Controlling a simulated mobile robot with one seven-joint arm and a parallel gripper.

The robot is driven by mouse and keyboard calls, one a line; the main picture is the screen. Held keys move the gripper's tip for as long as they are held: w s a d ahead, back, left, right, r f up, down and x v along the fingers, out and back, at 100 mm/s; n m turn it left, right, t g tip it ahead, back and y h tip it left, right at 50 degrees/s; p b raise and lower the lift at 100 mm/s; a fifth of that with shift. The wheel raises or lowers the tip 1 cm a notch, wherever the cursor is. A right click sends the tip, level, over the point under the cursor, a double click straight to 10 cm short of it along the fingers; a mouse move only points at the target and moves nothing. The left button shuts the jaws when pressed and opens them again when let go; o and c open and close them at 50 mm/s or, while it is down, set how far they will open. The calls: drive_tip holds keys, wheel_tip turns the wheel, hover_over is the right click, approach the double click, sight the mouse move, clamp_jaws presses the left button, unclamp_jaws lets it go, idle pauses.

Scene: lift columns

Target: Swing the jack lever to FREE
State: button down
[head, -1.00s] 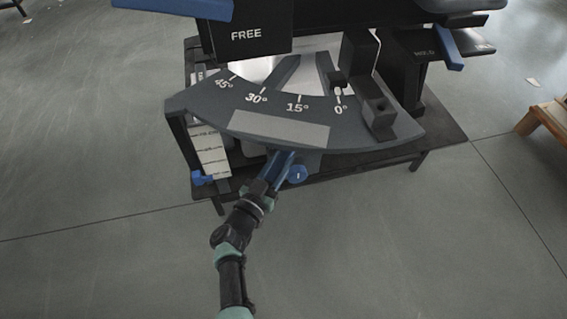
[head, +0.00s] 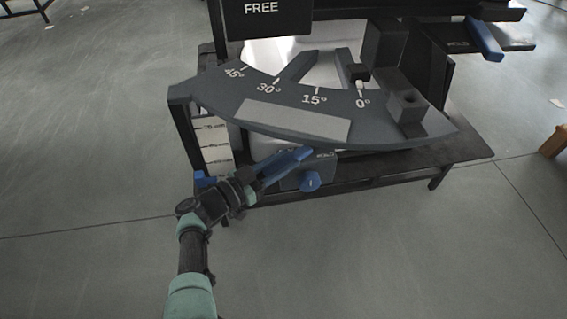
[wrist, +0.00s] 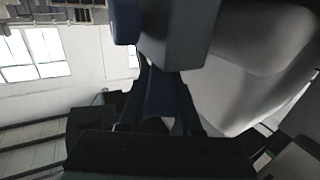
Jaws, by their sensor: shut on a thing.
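The jack lever appears to be the blue bar (head: 287,166) low in front of the grey dial plate, slanting down to the left. My gripper (head: 258,181) is shut on its lower left end, and my arm reaches up from the bottom. In the wrist view a blue piece (wrist: 160,95) sits between my dark fingers, with a grey-blue block just beyond. A black panel (head: 265,18) marked FREE stands at the top.
The grey dial plate (head: 215,95), marked 0° to 45°, overhangs the bar. A blue knob (head: 310,181) is close to the right of the bar. A height scale (head: 213,143) stands at the left. Open floor (head: 400,250) lies in front.

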drive_tip(key=shift+d, duration=0.1)
drive_tip(key=c, duration=0.6)
unclamp_jaws()
drive_tip(key=p+v, duration=0.3)
drive_tip(key=v, duration=1)
drive_tip(key=shift+w, duration=0.1)
